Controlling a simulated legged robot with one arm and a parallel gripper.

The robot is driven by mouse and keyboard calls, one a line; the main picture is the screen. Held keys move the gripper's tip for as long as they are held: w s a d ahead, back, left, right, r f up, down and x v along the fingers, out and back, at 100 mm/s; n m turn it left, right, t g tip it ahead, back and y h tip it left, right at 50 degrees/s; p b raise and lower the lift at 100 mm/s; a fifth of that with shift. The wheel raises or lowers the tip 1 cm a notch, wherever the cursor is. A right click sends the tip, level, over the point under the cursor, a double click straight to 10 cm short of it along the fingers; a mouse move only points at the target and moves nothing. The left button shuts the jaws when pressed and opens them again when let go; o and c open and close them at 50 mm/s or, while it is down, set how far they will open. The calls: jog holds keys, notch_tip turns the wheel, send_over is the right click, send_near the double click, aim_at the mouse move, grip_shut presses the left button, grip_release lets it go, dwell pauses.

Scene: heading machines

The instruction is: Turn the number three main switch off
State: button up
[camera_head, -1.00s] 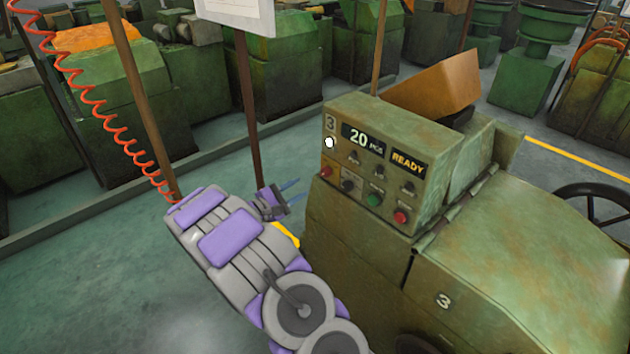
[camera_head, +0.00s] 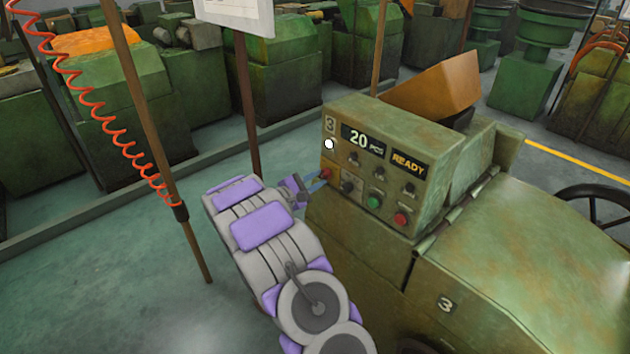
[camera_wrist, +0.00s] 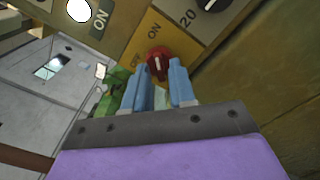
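The machine marked 3 has a green control panel (camera_head: 345,112) reading 20 PCS and READY. Its main switch is a red knob at the panel's lower left (camera_head: 326,173). In the wrist view the red knob (camera_wrist: 160,62) sits on a yellow plate with the words ON and OFF, its white mark running roughly toward ON. My gripper (camera_head: 322,183) is at the panel's lower left corner. In the wrist view its two blue fingers (camera_wrist: 163,78) are apart, with their tips just short of or beside the knob. Whether they touch it, I cannot tell.
A white lamp (camera_head: 329,144) is lit above the switch. A black selector (camera_head: 348,186), a green button (camera_head: 375,201) and another red button (camera_head: 401,218) lie to the right. A brown post (camera_head: 165,150) with a coiled orange hose stands left of my arm.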

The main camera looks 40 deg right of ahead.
grip_shut()
jog(key=shift+r+p, duration=0.1)
jog(key=shift+p, duration=0.4)
jog(key=n+p, duration=0.2)
jog(key=p, duration=0.2)
jog(key=shift+r+n, duration=0.15)
jog(key=shift+n, duration=0.25)
jog(key=n+p, duration=0.4)
jog(key=shift+n, duration=0.3)
jog(key=n+p, duration=0.2)
jog(key=n, duration=0.3)
jog(key=n+p, duration=0.1)
jog(key=n, duration=0.4)
jog(key=shift+w+a, duration=0.1)
jog(key=shift+w, duration=0.05)
jog(key=shift+n+p, duration=0.3)
jog(key=shift+n, duration=0.1)
